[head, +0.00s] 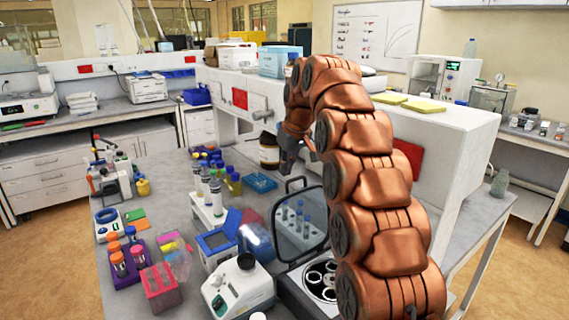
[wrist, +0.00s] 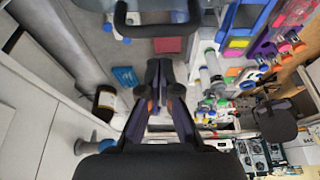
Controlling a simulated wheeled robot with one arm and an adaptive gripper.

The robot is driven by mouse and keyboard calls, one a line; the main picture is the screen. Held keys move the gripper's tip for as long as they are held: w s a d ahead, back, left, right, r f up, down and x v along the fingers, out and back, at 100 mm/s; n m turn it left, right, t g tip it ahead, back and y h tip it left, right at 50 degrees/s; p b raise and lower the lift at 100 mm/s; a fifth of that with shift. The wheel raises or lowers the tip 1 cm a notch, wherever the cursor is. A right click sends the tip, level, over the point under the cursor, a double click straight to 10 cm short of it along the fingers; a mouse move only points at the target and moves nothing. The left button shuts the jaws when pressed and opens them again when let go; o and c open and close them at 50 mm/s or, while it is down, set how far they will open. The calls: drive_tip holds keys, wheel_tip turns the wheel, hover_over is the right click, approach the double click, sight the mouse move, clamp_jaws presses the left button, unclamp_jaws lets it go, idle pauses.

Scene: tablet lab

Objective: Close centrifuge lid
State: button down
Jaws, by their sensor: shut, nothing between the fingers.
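The centrifuge (head: 318,282) stands on the bench, partly hidden behind my arm at its right side. Its open bowl shows round rotor wells. Its dark-framed lid (head: 299,222) stands raised at the back, with tubes visible in its glossy face. My gripper (head: 287,168) is small in the head view, just behind and above the lid's upper edge. In the wrist view my gripper (wrist: 159,68) has its fingers together and empty, pointing toward the dark-rimmed lid (wrist: 158,28) at the top. I cannot tell whether the fingertips touch the lid.
A white instrument (head: 238,285) stands left of the centrifuge. A brown bottle (head: 268,152) and a blue tray (head: 260,182) lie behind. A white shelf unit (head: 460,150) bounds the right.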

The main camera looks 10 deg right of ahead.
drive_tip(key=shift+s+d+p, duration=0.25)
drive_tip(key=shift+s+d, duration=0.05)
drive_tip(key=shift+s, duration=0.35)
drive_tip(key=shift+s+d+p, duration=0.2)
drive_tip(key=shift+s+d, duration=0.05)
drive_tip(key=shift+s, duration=0.4)
drive_tip(key=shift+f, duration=0.1)
